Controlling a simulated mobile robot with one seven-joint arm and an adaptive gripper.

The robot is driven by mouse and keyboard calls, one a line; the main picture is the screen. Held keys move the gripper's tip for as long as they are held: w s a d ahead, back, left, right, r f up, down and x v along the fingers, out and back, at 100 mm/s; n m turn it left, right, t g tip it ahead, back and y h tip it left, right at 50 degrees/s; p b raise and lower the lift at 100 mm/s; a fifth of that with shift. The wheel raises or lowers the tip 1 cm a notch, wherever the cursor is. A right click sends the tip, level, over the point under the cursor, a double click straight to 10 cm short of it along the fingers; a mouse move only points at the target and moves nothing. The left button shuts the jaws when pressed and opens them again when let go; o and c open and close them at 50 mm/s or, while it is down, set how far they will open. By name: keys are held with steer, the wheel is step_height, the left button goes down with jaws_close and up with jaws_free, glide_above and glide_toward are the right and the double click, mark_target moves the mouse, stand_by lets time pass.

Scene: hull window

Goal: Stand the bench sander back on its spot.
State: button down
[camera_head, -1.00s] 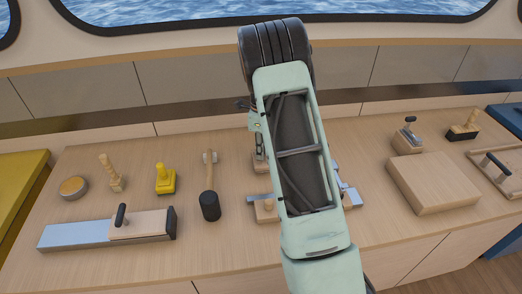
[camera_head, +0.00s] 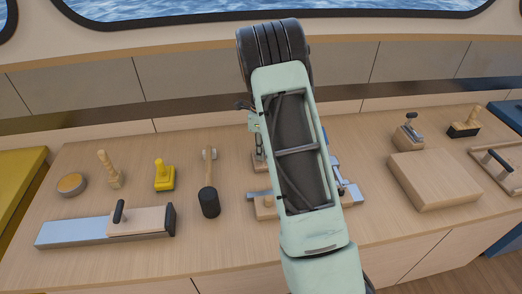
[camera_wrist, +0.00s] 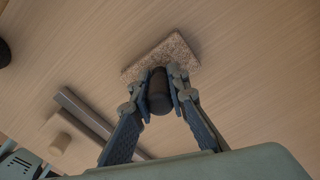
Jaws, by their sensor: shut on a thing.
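In the wrist view, my gripper (camera_wrist: 160,92) is shut on a dark upright handle with a speckled tan pad (camera_wrist: 165,52) at its base; I take this to be the bench sander (camera_wrist: 158,90). The two fingers press on either side of the handle. The pad is at or close above the wooden bench top; I cannot tell if it touches. In the head view, my arm hides the held sander and most of my gripper. The sander's spot cannot be picked out in either view.
A wooden block with a metal bar (camera_wrist: 76,128) lies beside my gripper. On the bench top (camera_head: 240,240) are a black mallet (camera_head: 209,201), a yellow tool (camera_head: 164,178), a long metal-plated tool (camera_head: 75,231), and a thick wooden block (camera_head: 436,181). Bare wood lies right of my gripper.

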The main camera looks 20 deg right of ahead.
stand_by(0.3)
steer(key=c, duration=1.8)
jaws_free()
steer(key=shift+r+p, duration=2.45)
steer(key=shift+r, duration=1.5)
